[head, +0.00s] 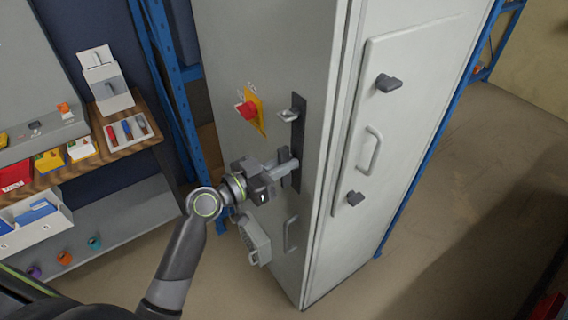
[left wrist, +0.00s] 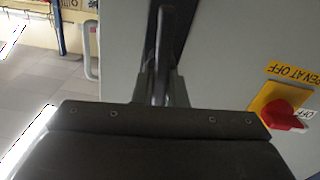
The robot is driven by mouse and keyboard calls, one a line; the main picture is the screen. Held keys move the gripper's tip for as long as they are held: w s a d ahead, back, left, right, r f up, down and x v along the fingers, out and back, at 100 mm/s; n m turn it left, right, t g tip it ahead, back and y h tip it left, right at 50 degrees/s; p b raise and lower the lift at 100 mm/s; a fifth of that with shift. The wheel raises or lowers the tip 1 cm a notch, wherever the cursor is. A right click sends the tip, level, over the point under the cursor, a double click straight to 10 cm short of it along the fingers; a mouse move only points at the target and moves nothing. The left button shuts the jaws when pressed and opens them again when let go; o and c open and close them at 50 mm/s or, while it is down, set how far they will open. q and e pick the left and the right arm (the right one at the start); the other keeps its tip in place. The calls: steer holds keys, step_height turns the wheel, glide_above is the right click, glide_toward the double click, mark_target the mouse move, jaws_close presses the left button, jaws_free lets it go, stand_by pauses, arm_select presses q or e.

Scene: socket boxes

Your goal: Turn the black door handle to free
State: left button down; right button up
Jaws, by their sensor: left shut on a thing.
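The door handle sits on a tall black plate (head: 299,132) on the narrow front of the grey cabinet (head: 250,50). My left gripper (head: 288,166) is at the lower part of this plate, with its fingers closed on the handle's lever. The fingers and gripper body hide part of the lever. My right gripper is in neither view.
A red switch on a yellow plate (head: 248,109) is left of the handle. A grey box (head: 254,240) juts out below. The cabinet's right side has dark latches (head: 388,83) and a pull handle (head: 369,150).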

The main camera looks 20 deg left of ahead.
arm_select(q)
steer(key=n, duration=0.3)
steer(key=shift+w+a, duration=0.1)
steer(key=shift+a, duration=0.05)
steer(key=n, duration=0.5)
steer(key=shift+w+a+f+p, duration=0.1)
steer(key=shift+a+p, duration=0.05)
steer(key=shift+p, duration=0.2)
steer(key=shift+w+a+f+n+p, duration=0.15)
steer(key=shift+n+p, duration=0.25)
steer(key=shift+n, duration=0.95)
steer(key=shift+s+d+f+n+p, duration=0.1)
steer(key=shift+n+p, duration=0.3)
steer(key=shift+n, duration=1)
steer(key=shift+w+a+f+n+p, duration=0.15)
steer(key=shift+n+p, duration=0.25)
steer(key=shift+n, duration=0.95)
steer(key=shift+s+d, duration=0.1)
steer(key=c, duration=1.5)
jaws_free()
steer(key=shift+f, duration=0.1)
steer(key=shift+o, duration=0.2)
